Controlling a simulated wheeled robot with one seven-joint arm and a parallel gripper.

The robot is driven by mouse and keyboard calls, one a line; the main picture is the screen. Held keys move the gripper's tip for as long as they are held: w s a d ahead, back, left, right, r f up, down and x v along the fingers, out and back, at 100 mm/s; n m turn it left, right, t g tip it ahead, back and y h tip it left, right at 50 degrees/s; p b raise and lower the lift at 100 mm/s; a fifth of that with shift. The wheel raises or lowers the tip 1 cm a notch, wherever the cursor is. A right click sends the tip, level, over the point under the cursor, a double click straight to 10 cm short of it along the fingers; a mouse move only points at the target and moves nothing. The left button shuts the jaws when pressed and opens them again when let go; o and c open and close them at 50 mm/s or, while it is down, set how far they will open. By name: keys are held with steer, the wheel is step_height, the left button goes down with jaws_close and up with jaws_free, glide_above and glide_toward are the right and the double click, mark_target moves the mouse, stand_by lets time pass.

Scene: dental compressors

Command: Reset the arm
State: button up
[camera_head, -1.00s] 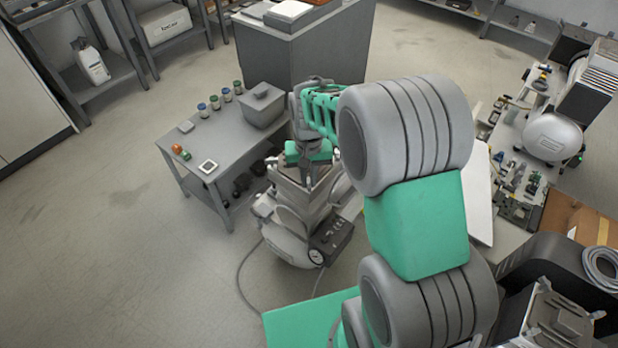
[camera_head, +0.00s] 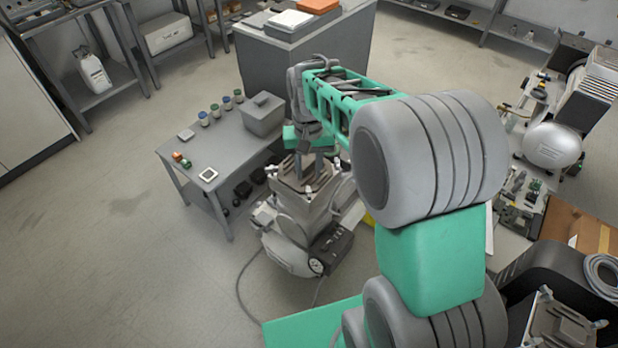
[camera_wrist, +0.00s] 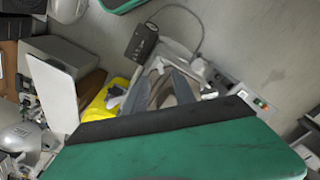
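My gripper (camera_head: 311,164) hangs fingers-down from the green and grey arm, over the top of a grey dental compressor (camera_head: 291,222). In the wrist view my gripper (camera_wrist: 160,92) shows two grey fingers standing apart, with nothing visible clamped between them. The compressor's dark control box (camera_wrist: 142,42) is ahead of the fingers in the wrist view. The fingers overlap the compressor's top frame in the head view; I cannot tell if they touch it.
A grey side table (camera_head: 225,148) with several small jars, a grey bin (camera_head: 263,115) and small blocks stands close on the left. A cabinet (camera_head: 300,50) stands behind. Another compressor (camera_head: 552,145) and parts lie at right. Open floor (camera_head: 120,240) is at left.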

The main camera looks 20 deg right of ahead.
steer(key=shift+r, duration=0.1)
stand_by(0.3)
steer(key=s+f+n, duration=0.2)
steer(key=s+f, duration=0.1)
steer(key=s, duration=0.7)
steer(key=s+r+t+p, duration=0.3)
steer(key=s+r+p, duration=0.1)
steer(key=r, duration=0.8)
steer(key=shift+a+r, duration=0.15)
steer(key=shift+a, duration=0.15)
steer(key=shift+s, duration=0.1)
